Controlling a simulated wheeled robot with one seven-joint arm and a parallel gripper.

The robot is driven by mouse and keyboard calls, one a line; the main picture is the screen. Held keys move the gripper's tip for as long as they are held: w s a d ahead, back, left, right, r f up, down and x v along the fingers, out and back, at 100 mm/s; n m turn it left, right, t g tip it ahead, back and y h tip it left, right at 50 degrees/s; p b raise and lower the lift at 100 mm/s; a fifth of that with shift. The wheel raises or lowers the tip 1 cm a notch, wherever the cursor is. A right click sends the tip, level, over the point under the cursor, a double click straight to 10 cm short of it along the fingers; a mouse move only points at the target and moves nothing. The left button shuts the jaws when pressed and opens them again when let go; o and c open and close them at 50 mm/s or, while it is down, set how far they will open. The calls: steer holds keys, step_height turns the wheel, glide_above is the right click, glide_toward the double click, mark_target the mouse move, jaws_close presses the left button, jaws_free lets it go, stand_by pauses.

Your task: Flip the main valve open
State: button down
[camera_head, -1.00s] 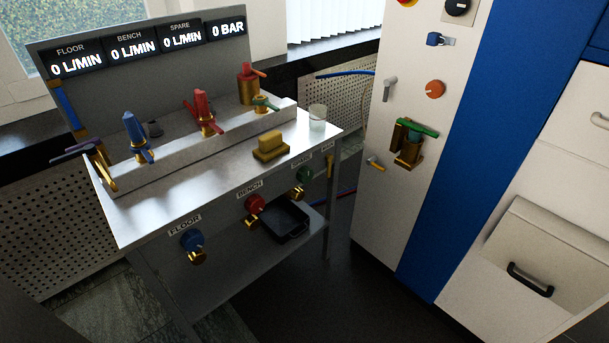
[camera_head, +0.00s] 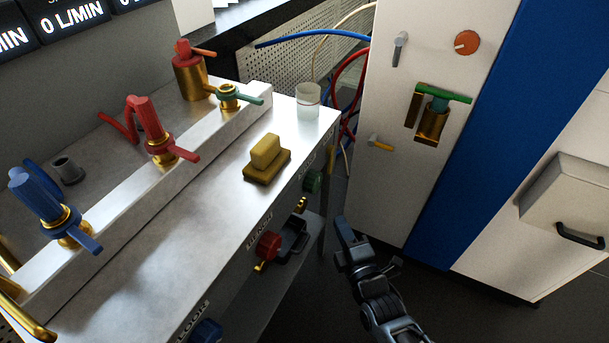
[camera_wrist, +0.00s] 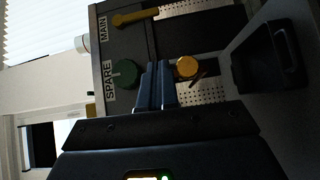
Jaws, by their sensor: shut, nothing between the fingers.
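The main valve's yellow lever (camera_wrist: 135,17) is at the top of the wrist view, beside the MAIN label (camera_wrist: 102,28) on the bench's front panel. In the head view the lever is hard to make out at the bench's right end. My gripper (camera_head: 343,225) is at the right of the bench front, low, in front of the cabinet. In the wrist view its fingers (camera_wrist: 154,85) are together and empty. They appear between the green SPARE knob (camera_wrist: 124,74) and a brass outlet (camera_wrist: 187,68), apart from the yellow lever. Contact with the panel cannot be told.
The bench top carries a yellow block (camera_head: 266,158), a glass (camera_head: 308,102) and several coloured taps. A red knob (camera_head: 268,246) is on the front. A dark tray (camera_wrist: 270,60) lies beneath. A white cabinet (camera_head: 400,190) stands right; hoses hang between it and the bench.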

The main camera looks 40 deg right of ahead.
steer(key=shift+w+d+f, duration=0.1)
steer(key=shift+w+d, duration=0.05)
steer(key=shift+w, duration=0.55)
steer(key=shift+w, duration=0.15)
steer(key=b, duration=0.1)
glide_toward(330, 160)
steer(key=w+f, duration=0.5)
steer(key=w, duration=0.1)
steer(key=shift+w+d, duration=0.1)
steer(key=shift+d, duration=0.95)
steer(key=shift+f+b, duration=0.1)
steer(key=shift+b, duration=0.2)
